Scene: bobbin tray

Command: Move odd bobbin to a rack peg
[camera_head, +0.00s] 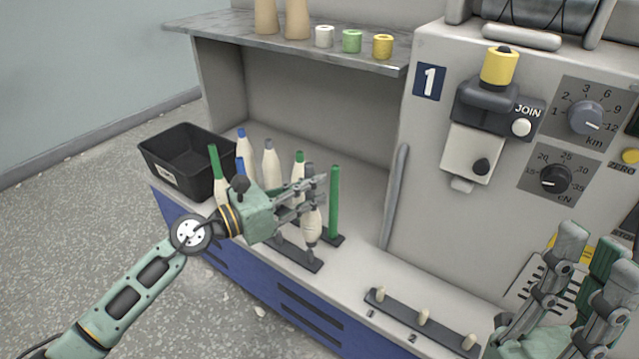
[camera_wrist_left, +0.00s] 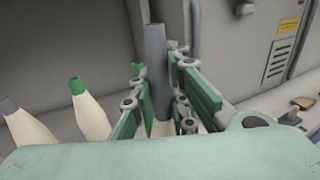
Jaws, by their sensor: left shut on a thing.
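My left gripper (camera_head: 308,190) is shut on a cream bobbin with a grey top (camera_head: 312,222), held upright at the front right of the bobbin group. Its grey tube (camera_wrist_left: 156,70) stands between the fingers in the left wrist view. Its lower end is over a dark strip; I cannot tell whether it is clear of it. A dark rack (camera_head: 398,325) at the front right carries short pale pegs (camera_head: 423,316) with nothing on them, some numbered 1 and 2. My right gripper (camera_head: 588,250) is open and empty at the right edge.
Green-topped (camera_head: 299,165), blue-topped (camera_head: 242,148) and grey-topped (camera_head: 269,162) bobbins stand close by. A bare green tube (camera_head: 334,200) stands just right of my left gripper. A black bin (camera_head: 165,160) sits behind left. The counter between strip and rack is clear.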

